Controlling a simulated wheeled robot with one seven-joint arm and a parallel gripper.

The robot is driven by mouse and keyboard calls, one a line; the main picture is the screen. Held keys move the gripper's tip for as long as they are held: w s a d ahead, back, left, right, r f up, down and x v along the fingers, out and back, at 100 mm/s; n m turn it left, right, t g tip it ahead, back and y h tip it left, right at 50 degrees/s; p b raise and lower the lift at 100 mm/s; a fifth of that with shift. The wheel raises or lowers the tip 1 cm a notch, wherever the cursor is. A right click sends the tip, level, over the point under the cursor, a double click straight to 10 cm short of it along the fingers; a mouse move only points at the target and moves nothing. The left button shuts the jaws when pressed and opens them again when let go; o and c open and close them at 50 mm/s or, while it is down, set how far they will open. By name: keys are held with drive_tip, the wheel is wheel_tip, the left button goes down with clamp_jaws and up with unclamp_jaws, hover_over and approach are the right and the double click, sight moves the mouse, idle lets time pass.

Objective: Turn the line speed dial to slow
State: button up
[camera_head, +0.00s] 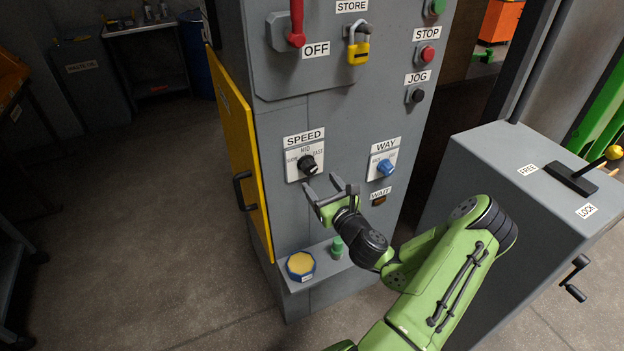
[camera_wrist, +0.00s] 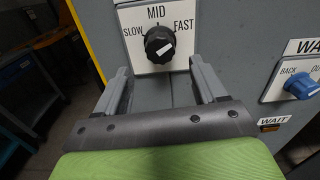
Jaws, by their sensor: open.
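The line speed dial is a black round knob (camera_head: 307,164) on a white plate under the label SPEED, on the grey cabinet front. In the wrist view the knob (camera_wrist: 160,44) sits at the top centre, with SLOW at left, MID above and FAST at right. A short white mark on its face slants up to the right; I cannot tell for sure which setting it indicates. My gripper (camera_head: 321,184) is open and empty, just below the dial. In the wrist view its fingers (camera_wrist: 160,72) lie left and right below the knob, which is not between them.
A blue WAY knob (camera_head: 385,167) is right of the dial, with a WAIT lamp (camera_head: 379,200) below it. A yellow door (camera_head: 238,150) is at left. A ledge below bears a blue-and-yellow round thing (camera_head: 300,265) and a green one (camera_head: 337,247). A padlock (camera_head: 358,50) hangs above.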

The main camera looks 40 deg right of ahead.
sight(312, 171)
drive_tip(key=x, duration=0.3)
drive_tip(key=p+x, duration=0.1)
drive_tip(key=x, duration=0.2)
drive_tip(key=shift+w+r, duration=0.1)
drive_tip(key=shift+r, duration=0.1)
drive_tip(key=c, duration=1)
drive_tip(key=shift+c, duration=0.2)
drive_tip(key=shift+f+n, duration=0.1)
drive_tip(key=shift+n, duration=0.3)
drive_tip(key=n+b, duration=0.3)
drive_tip(key=n, duration=0.2)
drive_tip(key=shift+f+n+b, duration=0.1)
drive_tip(key=shift+n+b, duration=0.2)
drive_tip(key=shift+b, duration=0.1)
drive_tip(key=n+b, duration=0.5)
drive_tip(key=n, duration=0.1)
drive_tip(key=n+b, duration=0.6)
drive_tip(key=shift+f+n+b, duration=0.1)
drive_tip(key=shift+n+b, duration=0.25)
drive_tip(key=shift+n, duration=0.05)
drive_tip(key=n+b, duration=0.4)
drive_tip(key=b, duration=0.1)
drive_tip(key=shift+n, duration=0.3)
drive_tip(key=shift+b, duration=0.3)
